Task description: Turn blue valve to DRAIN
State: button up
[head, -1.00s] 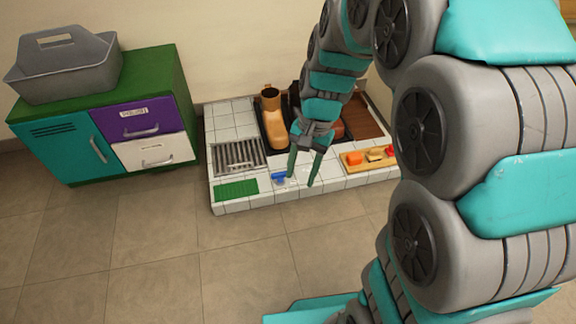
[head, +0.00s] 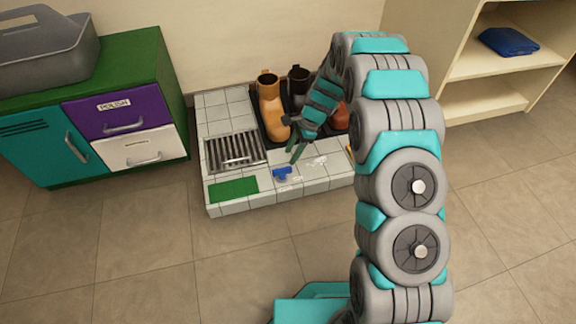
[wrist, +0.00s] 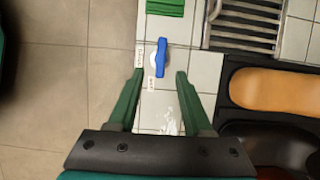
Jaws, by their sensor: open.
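The blue valve (head: 283,173) sits on the white tiled platform (head: 316,185), near its front edge and right of the drain grate. In the wrist view the blue valve handle (wrist: 161,57) lies along the picture's vertical, with small white labels (wrist: 139,56) to its left and just below it. The label text is too small to read. My gripper (head: 293,156) is open and empty, above the tiles just behind and right of the valve. In the wrist view my gripper's green fingers (wrist: 160,76) are spread apart, and the valve shows beyond and between their tips, apart from them.
A metal drain grate (head: 235,151) and a green mat (head: 233,188) lie left of the valve. Boots (head: 270,105) stand on a dark tray behind. A cabinet (head: 122,118) with a grey caddy (head: 45,55) stands left; a shelf (head: 490,70) stands right. Floor in front is clear.

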aim_at(283, 169)
jog(key=shift+w+a+f, duration=0.1)
jog(key=shift+w+f, duration=0.05)
jog(key=shift+f, duration=0.35)
jog(key=b+x, duration=0.1)
jog(key=x, duration=0.6)
jog(key=shift+a, duration=0.1)
grip_shut()
